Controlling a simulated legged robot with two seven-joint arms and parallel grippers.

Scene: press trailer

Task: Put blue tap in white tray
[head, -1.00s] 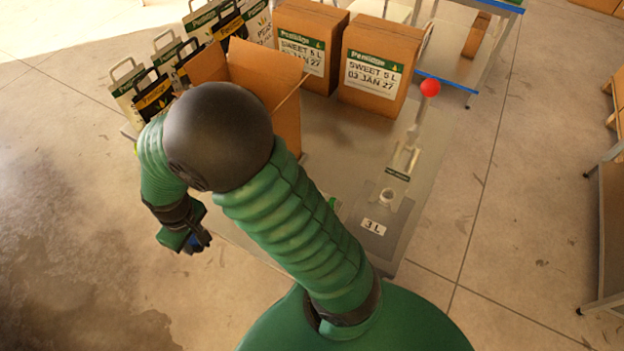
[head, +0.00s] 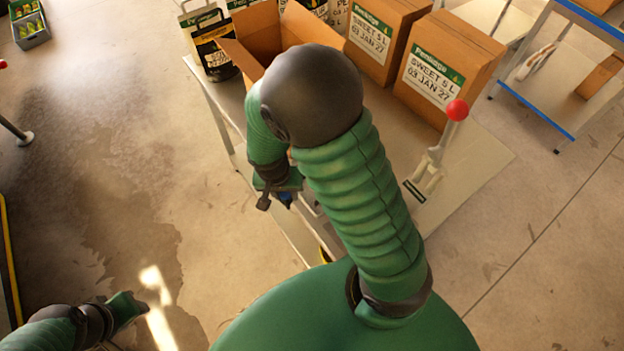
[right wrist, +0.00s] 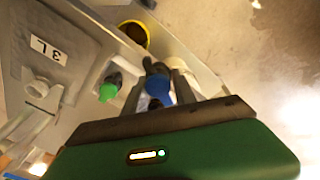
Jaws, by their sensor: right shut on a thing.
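My right gripper (head: 280,188) is over the near-left edge of the work table (head: 470,160) in the head view. In the right wrist view its dark fingers (right wrist: 160,80) are shut on the blue tap (right wrist: 157,90), partly hidden between them; a bit of blue also shows in the head view (head: 285,197). I cannot clearly pick out a white tray.
A yellow-rimmed round container (right wrist: 135,33) and a whitish round piece (right wrist: 178,65) are near the table edge. A "3 L" plate (right wrist: 48,50) is at left. An open carton (head: 262,40), closed cartons (head: 445,75) and a red-knobbed lever (head: 457,110) are on the table.

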